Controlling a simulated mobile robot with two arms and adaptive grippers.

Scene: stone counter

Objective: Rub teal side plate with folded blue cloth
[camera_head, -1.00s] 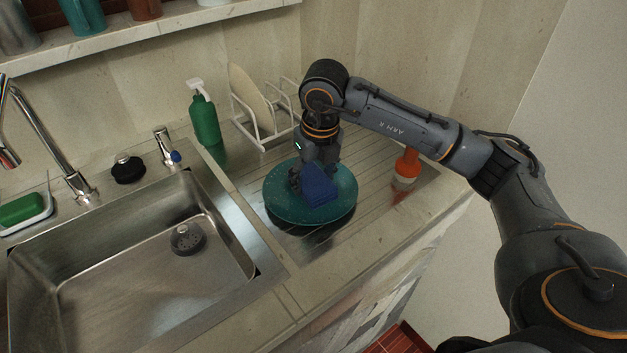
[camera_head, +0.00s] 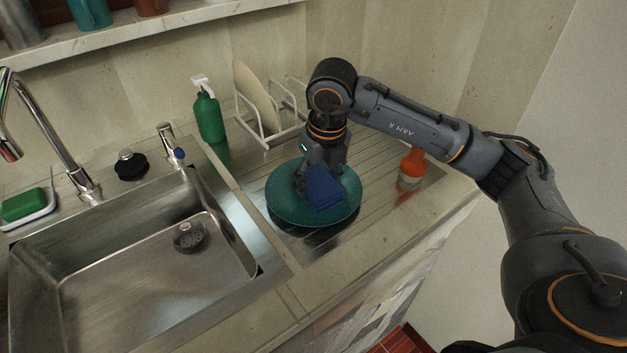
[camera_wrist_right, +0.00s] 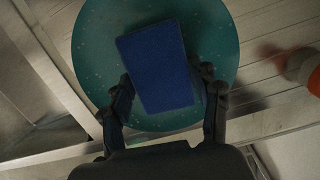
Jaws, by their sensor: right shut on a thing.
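The teal side plate (camera_head: 290,205) lies on the ribbed steel drainboard right of the sink, and it fills the upper middle of the right wrist view (camera_wrist_right: 100,50). The folded blue cloth (camera_head: 325,190) is over the plate, right of its middle; in the right wrist view (camera_wrist_right: 157,65) it is a blue rectangle above the plate. My right gripper (camera_head: 314,184) is shut on the cloth, with a finger on each side of it. Whether the cloth touches the plate cannot be told. My left gripper is not in view.
A sink (camera_head: 150,290) lies to the left. Behind the plate stand a white rack (camera_head: 262,130) with a pale plate (camera_head: 255,95) and a green pump bottle (camera_head: 208,117). An orange-and-white bottle (camera_head: 411,167) stands close on the right. The counter's front edge is near.

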